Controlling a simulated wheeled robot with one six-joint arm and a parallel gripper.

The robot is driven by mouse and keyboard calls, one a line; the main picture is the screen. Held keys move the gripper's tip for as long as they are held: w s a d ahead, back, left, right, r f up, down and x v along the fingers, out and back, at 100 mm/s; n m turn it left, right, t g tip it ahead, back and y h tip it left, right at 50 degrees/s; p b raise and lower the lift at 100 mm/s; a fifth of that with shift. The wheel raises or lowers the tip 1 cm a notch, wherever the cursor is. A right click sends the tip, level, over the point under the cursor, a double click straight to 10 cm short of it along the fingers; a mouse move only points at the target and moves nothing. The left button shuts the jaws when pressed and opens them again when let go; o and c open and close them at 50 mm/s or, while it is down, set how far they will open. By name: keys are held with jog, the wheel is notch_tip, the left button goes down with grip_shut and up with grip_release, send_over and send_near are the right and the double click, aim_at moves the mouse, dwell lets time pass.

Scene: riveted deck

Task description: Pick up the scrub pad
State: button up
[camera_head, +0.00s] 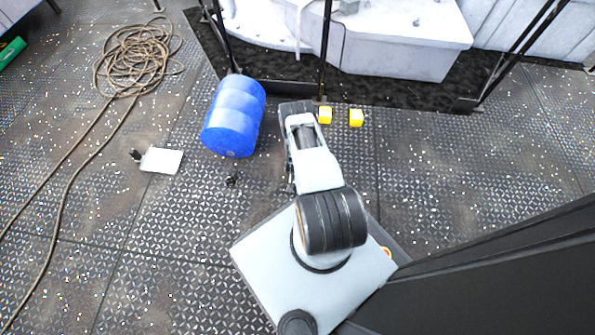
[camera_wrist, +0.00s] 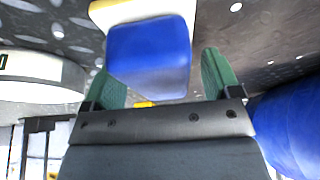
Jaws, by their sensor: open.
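The scrub pad (camera_wrist: 150,58) appears in the wrist view as a blue block with a cream layer along its upper edge. It lies between the two green fingers of my gripper (camera_wrist: 160,82) in that picture. The fingers are spread apart, with a gap visible on the right side; the left finger overlaps close to the pad's edge. I cannot tell whether either finger touches it. In the head view I cannot make out the pad or my fingers; my arm covers that area.
A blue barrel (camera_head: 234,116) lies left of my arm and shows at the right in the wrist view (camera_wrist: 291,125). A white panel (camera_head: 161,160) and coiled rope (camera_head: 138,58) lie left. Deck at right is clear.

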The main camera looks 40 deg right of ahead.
dwell(0.3)
jog(key=c, duration=0.9)
jog(key=shift+o, duration=0.2)
